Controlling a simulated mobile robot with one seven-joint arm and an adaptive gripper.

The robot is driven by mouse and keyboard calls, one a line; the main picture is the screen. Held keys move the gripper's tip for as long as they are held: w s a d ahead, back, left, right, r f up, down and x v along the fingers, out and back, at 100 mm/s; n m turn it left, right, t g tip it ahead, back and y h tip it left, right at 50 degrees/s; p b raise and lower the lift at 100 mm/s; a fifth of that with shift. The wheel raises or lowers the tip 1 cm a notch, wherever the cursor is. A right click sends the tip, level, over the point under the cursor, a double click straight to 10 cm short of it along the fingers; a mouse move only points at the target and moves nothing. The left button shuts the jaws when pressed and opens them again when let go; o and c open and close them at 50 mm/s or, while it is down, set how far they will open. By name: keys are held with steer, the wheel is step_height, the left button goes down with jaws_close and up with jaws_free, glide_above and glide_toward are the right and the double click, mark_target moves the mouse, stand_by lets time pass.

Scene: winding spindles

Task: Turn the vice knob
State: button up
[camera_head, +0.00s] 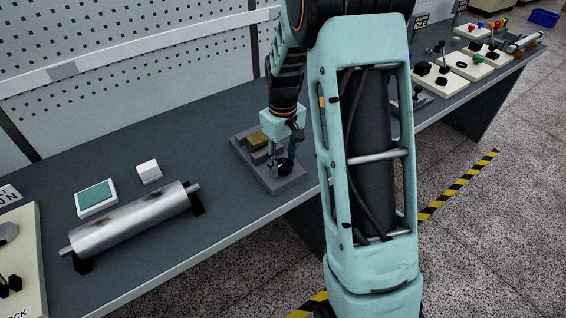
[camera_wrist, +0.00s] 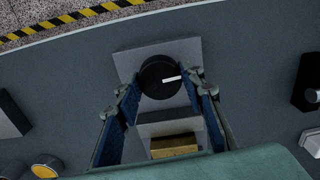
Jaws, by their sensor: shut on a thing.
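The vice (camera_head: 290,184) stands on the bench, a grey base with a brass-coloured block (camera_head: 257,141) between its parts. In the wrist view the round black vice knob (camera_wrist: 155,75) has a white mark pointing right and slightly up. The block also shows in the wrist view (camera_wrist: 174,146). My gripper (camera_wrist: 162,82) has one blue-padded finger on each side of the knob and is shut on it. In the head view my gripper (camera_head: 280,162) reaches down over the vice, and the knob is partly hidden.
A metal roller (camera_head: 130,222) lies on black supports at the left, near a teal-topped box (camera_head: 96,198) and a small white block (camera_head: 149,171). Boards with coloured parts (camera_head: 470,65) stand at the far right. A pegboard (camera_head: 130,70) rises behind the bench.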

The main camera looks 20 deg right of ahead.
steer(key=m, duration=0.3)
steer(key=shift+m, duration=0.4)
steer(key=m, duration=0.3)
steer(key=shift+m, duration=0.3)
steer(key=m, duration=0.3)
steer(key=shift+r+m, duration=0.1)
steer(key=shift+m, duration=0.2)
steer(key=m, duration=0.3)
steer(key=shift+m+p, duration=0.3)
steer(key=m+p, duration=0.1)
steer(key=m, duration=0.2)
steer(key=shift+m, duration=0.3)
steer(key=m+p, duration=0.1)
steer(key=m, duration=0.2)
steer(key=shift+m+p, duration=0.3)
steer(key=shift+m, duration=0.1)
steer(key=m+p, duration=0.1)
steer(key=m, duration=0.2)
steer(key=shift+r+p, duration=0.1)
steer(key=shift+p, duration=0.25)
steer(key=shift+m+p, duration=0.7)
steer(key=shift+m, duration=0.8)
